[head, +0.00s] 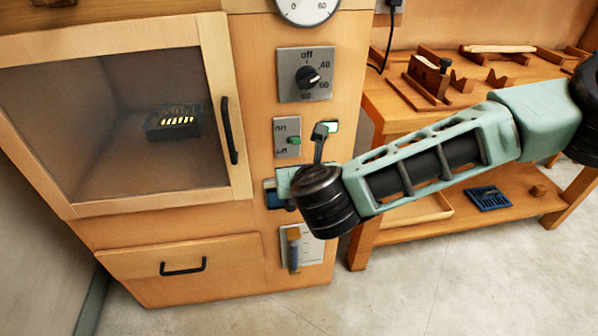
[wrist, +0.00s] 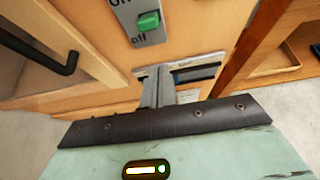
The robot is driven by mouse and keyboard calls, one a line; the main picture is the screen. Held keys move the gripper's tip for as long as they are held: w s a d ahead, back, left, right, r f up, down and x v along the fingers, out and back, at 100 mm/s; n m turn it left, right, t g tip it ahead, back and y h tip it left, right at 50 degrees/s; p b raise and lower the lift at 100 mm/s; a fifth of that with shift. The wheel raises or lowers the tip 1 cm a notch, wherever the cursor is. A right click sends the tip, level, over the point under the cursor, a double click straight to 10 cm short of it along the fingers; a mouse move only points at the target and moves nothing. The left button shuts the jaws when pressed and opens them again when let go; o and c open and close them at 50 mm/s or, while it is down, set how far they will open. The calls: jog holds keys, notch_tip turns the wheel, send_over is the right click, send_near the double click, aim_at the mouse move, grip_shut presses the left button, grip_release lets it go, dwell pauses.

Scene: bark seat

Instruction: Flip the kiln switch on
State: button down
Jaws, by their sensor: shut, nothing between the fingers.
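The kiln switch is a grey plate (head: 287,126) lettered on above and off below, on the front of the wooden kiln cabinet. Its small green knob (head: 295,141) sits at the right, nearer the off lettering. In the wrist view the green knob (wrist: 148,21) shows at the top, on the grey plate (wrist: 124,14). My gripper (wrist: 158,73) is shut and empty, below the switch plate in that view and apart from the knob. In the head view my wrist is low and right of the switch, and the fingers are mostly hidden.
A dial (head: 307,77) sits above the switch. A blue-and-grey plate (wrist: 195,74) lies just below it, and a slider plate (head: 305,245) lower down. The glass door's black handle (head: 229,131) juts out at left. A wooden workbench (head: 375,104) stands at right.

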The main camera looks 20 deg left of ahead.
jog(key=s+d+r, duration=0.3)
jog(key=s+r, duration=0.2)
jog(key=r, duration=0.1)
jog(key=shift+r+p, duration=0.15)
jog(key=shift+p, duration=0.3)
jog(key=s+d+n+g+y, duration=0.3)
jog(key=s+n+g, duration=0.5)
jog(key=n, duration=1.5)
jog(key=s+d+r+n+g+h, duration=0.1)
jog(key=s+d+n+h, duration=0.3)
jog(key=d, duration=0.5)
jog(key=s+d+r+n+g+h, duration=0.1)
jog(key=s+d+n+h, duration=0.1)
jog(key=d+n, duration=0.5)
jog(key=s+d+r+n+h, duration=0.1)
jog(key=s+d+n+h, duration=0.2)
jog(key=d, duration=0.8)
notch_tip(320, 180, up, 16)
jog(key=p, duration=1.6)
jog(key=shift+w+a, duration=0.25)
jog(key=shift+a, duration=0.05)
